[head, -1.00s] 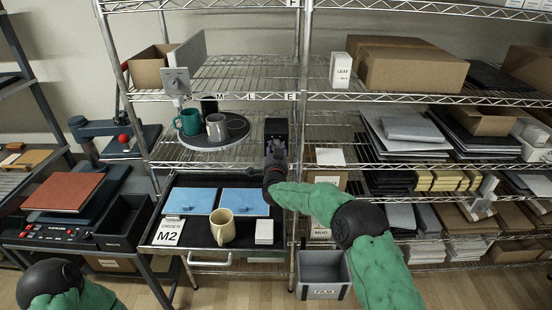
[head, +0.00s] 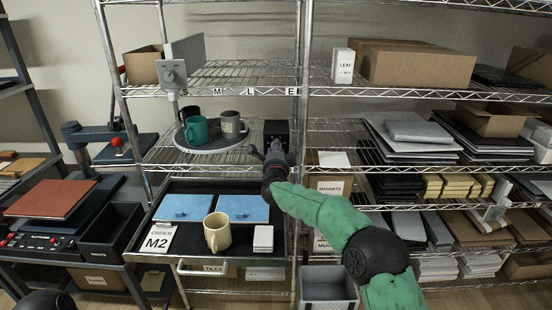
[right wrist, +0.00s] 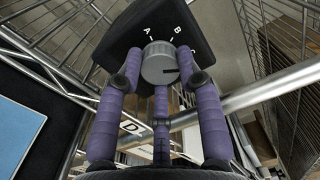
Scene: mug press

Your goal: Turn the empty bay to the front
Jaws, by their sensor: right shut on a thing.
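A round grey turntable (head: 213,149) sits on the middle shelf. A teal mug (head: 197,131) stands at its left front, a grey mug (head: 233,124) at its right, and a black mug (head: 189,111) at its back left, partly hidden. Bare plate shows at the front between the teal and grey mugs. Right of it is a black box (head: 276,128). In the right wrist view this box (right wrist: 200,25) carries a round grey knob (right wrist: 158,64) with letters A and B above it. My right gripper (right wrist: 160,75) is shut on the knob, its fingers on either side. My left gripper is out of view.
Below is a drawer tray (head: 180,187) with blue pads, a cream mug (head: 217,233) and white tiles (head: 263,238). A shelf upright (head: 298,130) stands close to my right arm. A dial panel (head: 173,73) hangs at the upper left.

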